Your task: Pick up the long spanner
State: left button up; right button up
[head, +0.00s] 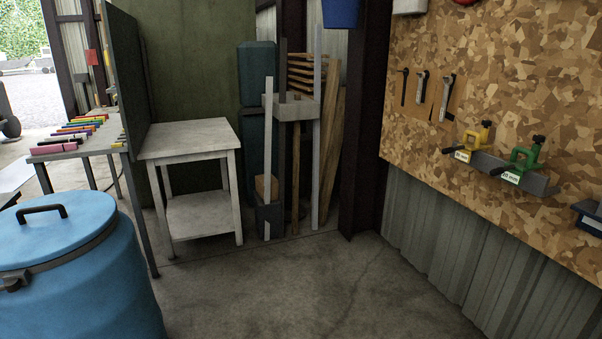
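Three slim tools that look like spanners hang upright on the chipboard wall panel (520,60) at the right. The left one (404,88) is dark and thin. The middle one (421,88) has a pale head and a dark outline. The right one (447,97) is nearest and looks the longest in the picture, though perspective makes their true lengths hard to compare. Neither of my grippers shows in the head view.
A yellow clamp (474,141) and a green clamp (524,160) sit on a grey ledge below the tools. A blue barrel (75,270), a white table (188,137) and a dark steel post (364,120) stand to the left. The concrete floor (310,290) in the middle is clear.

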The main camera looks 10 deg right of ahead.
aim_at(442, 114)
jog(key=i+l+z, duration=0.4)
jog(key=i+l, duration=0.35)
jog(key=l, duration=0.5)
jog(key=i+l+z, duration=0.15)
jog(key=l, duration=0.9)
jog(key=i+j+z, duration=0.15)
